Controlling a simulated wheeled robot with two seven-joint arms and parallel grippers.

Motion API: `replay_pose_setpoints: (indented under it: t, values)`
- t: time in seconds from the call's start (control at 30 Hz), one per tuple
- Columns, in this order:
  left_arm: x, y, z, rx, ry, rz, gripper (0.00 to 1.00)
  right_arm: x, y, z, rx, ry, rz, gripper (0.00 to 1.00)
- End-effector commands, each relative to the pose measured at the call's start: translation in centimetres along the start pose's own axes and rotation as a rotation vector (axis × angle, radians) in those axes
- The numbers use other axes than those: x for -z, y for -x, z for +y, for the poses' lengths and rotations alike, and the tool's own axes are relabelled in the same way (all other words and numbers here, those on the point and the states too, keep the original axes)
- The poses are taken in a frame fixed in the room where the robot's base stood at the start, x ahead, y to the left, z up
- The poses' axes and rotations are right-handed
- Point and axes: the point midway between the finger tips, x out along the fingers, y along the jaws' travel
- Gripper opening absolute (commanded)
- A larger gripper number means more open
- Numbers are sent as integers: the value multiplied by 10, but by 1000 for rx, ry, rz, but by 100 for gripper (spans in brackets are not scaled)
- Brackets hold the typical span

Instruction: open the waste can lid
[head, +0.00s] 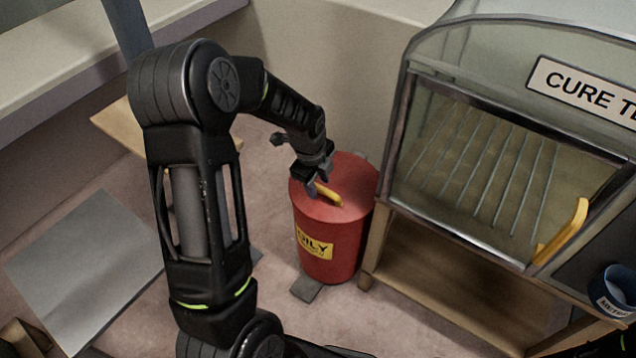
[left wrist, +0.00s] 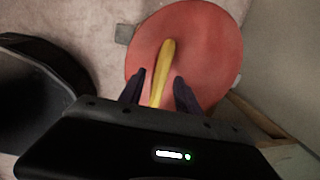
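The red waste can (head: 330,240) stands on the floor with a yellow "OILY" label on its front. Its round red lid (head: 345,178) lies flat on top, shut, and also fills the upper part of the left wrist view (left wrist: 205,45). A yellow handle (head: 328,195) runs across the lid. My left gripper (head: 317,188) is just above the lid at the handle. In the left wrist view its two dark fingers stand apart, one on each side of the yellow handle (left wrist: 164,75), with gaps showing. My right gripper is not in view.
A cure cabinet (head: 470,235) with a yellow handle stands on a wooden stand right of the can. A blue cup (head: 613,290) is at the far right. A grey plate (head: 85,270) lies on the floor at left. A grey pedal (head: 307,289) sits at the can's foot.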

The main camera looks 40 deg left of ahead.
Motion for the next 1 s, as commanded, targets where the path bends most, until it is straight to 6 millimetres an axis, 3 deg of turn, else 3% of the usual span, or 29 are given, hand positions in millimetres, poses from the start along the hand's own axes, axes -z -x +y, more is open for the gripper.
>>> replay_pose_setpoints:
  t: [0.47,1.0]
  values:
    - [0,0,0,0,0,0,1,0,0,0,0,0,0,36]
    - [0,0,0,0,0,0,0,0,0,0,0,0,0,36]
